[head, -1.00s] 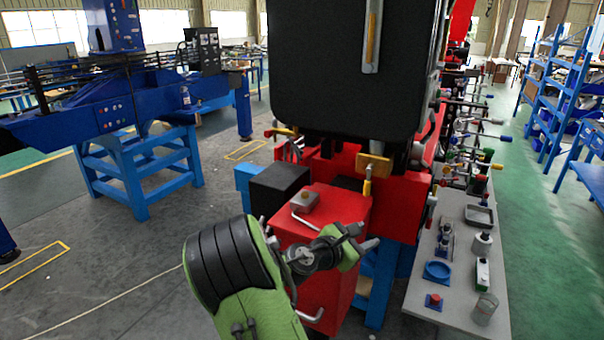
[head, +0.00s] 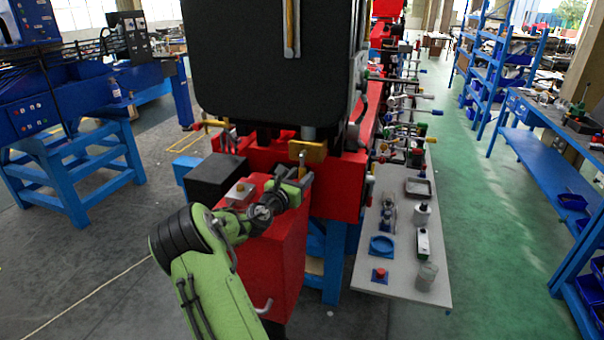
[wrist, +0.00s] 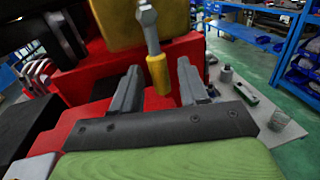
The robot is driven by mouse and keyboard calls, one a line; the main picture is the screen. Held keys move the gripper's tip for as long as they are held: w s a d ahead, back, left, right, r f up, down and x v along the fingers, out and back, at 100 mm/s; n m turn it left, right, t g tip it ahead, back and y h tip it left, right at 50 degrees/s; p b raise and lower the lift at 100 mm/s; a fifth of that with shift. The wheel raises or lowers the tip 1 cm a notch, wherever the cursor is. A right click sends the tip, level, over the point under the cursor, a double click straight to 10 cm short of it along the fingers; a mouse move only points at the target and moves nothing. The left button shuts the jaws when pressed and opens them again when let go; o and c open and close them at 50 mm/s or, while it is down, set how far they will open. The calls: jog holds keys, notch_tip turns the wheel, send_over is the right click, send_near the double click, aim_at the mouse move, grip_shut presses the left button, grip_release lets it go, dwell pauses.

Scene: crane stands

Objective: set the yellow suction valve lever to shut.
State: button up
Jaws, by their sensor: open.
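A yellow-handled lever (head: 303,162) with a metal shank hangs below a yellow plate (head: 308,150) on the front of the red machine. In the wrist view, the lever (wrist: 158,74) points nearly straight down and shows between my two fingers. My gripper (head: 302,182) is open, with its fingers (wrist: 159,80) spread to either side of the handle in the picture. No contact shows, and I cannot tell how deep the handle lies between the fingertips. In the head view my gripper partly hides the lever's lower end.
A red cabinet (head: 278,255) with a metal handle stands under my arm. A black box (head: 215,178) sits to its left. Another yellow lever (head: 212,124) sticks out at left. A grey bench (head: 402,268) with small parts stands right. Green floor (head: 470,190) beyond is clear.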

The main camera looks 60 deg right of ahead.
jog(key=shift+d, duration=1)
jog(key=shift+a, duration=0.1)
jog(key=shift+c, duration=0.2)
grip_shut()
jog(key=shift+w+r+m+p, duration=0.15)
jog(key=shift+w+m+p, duration=0.25)
jog(key=shift+m, duration=0.3)
jog(key=shift+w+a+m+y, duration=0.1)
jog(key=shift+w+m+y, duration=0.25)
jog(key=shift+m, duration=0.45)
